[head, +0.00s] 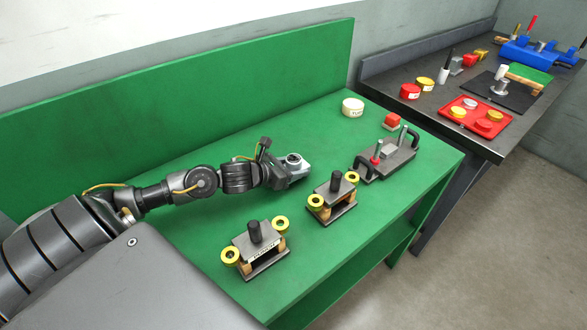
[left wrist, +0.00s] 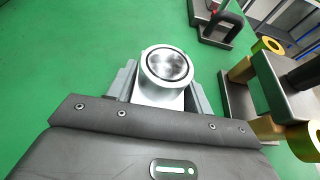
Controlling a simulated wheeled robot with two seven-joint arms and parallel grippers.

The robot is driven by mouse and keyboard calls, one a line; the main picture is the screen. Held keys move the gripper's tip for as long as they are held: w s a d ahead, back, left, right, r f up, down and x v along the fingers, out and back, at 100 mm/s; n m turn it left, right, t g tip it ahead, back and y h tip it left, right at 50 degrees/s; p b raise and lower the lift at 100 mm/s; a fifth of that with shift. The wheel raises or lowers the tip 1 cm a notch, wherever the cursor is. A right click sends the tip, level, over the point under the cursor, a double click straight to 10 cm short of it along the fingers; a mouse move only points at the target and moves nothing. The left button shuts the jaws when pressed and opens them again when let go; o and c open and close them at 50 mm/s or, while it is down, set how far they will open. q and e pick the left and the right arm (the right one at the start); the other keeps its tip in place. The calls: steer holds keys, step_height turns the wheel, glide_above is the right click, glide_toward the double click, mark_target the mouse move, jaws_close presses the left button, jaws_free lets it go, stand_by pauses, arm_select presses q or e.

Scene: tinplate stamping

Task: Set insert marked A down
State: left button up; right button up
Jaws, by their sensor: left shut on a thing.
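My left gripper (head: 292,171) is over the green bench, between the round white tin at the back and the two die sets at the front. It is shut on a round silver metal insert (head: 294,159). In the left wrist view the insert (left wrist: 166,66) is upright between the two grey fingers, with a shiny hollow top and a dark ring. No letter A shows on it. I cannot tell whether its base touches the bench. My right gripper is not in view.
Two die sets (head: 254,253) (head: 333,199) with yellow rings stand along the front of the green bench (head: 312,137). A dark bench (head: 397,85) holds several parts.

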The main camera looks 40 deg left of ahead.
arm_select(q)
steer(key=shift+f, duration=0.55)
steer(key=shift+f, duration=0.2)
steer(key=o, duration=1.4)
steer(key=shift+r, duration=0.25)
steer(key=b+v, duration=0.1)
steer(key=v, duration=0.9)
steer(key=shift+s+f, duration=0.15)
steer(key=shift+s, duration=0.1)
steer(key=shift+v, duration=0.8)
